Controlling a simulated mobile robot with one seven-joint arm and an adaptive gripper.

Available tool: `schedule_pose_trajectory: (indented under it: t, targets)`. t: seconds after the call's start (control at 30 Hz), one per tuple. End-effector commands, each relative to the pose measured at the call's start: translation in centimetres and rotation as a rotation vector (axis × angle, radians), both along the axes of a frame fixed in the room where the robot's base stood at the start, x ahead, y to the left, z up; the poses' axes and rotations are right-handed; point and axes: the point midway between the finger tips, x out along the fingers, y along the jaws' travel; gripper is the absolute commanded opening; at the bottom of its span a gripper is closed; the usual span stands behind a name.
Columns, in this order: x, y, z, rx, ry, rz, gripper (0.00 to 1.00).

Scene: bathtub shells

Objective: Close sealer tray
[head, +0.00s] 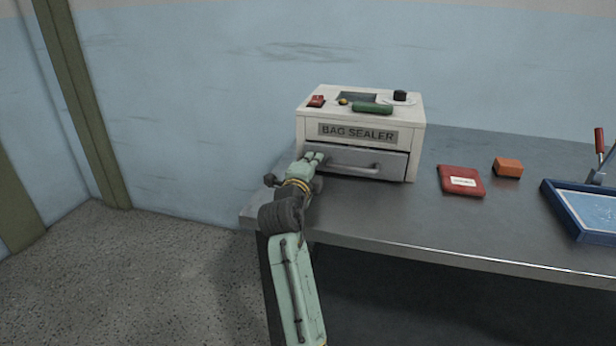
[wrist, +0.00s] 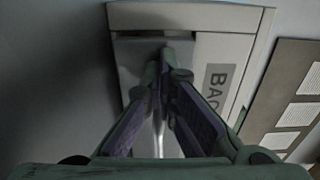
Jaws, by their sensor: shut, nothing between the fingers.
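The bag sealer (head: 358,131) is a white box labelled "BAG SEALER" at the back left of the metal table. Its grey tray front (head: 385,162) has a bar handle (head: 354,168) and sits below the label, looking nearly flush with the housing. The sealer (wrist: 250,20) also shows in the wrist view. My gripper (head: 318,156) is at the left end of the tray front. In the wrist view its fingers (wrist: 167,70) are together at the tips, with nothing between them, in front of the tray face. The fingers hide part of the tray and handle; contact is unclear.
A red packet (head: 461,181) and an orange block (head: 508,167) lie right of the sealer on the table (head: 420,225). A blue tray (head: 548,195) stands at the far right. Small items, including a green cylinder (head: 372,108), lie on the sealer's top.

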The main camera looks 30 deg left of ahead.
Motion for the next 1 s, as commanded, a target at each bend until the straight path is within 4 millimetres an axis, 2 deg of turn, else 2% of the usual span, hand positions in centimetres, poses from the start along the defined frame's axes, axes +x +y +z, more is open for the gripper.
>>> schedule_pose_trajectory:
  t: [0.3,0.77,1.0]
  targets:
    - [1.2,0.4,0.0,0.0,0.0,0.001,0.0]
    - [1.4,0.3,0.3,0.002,-0.005,0.0,0.0]
    - [1.7,-0.5,0.2,0.002,-0.004,-0.003,0.0]
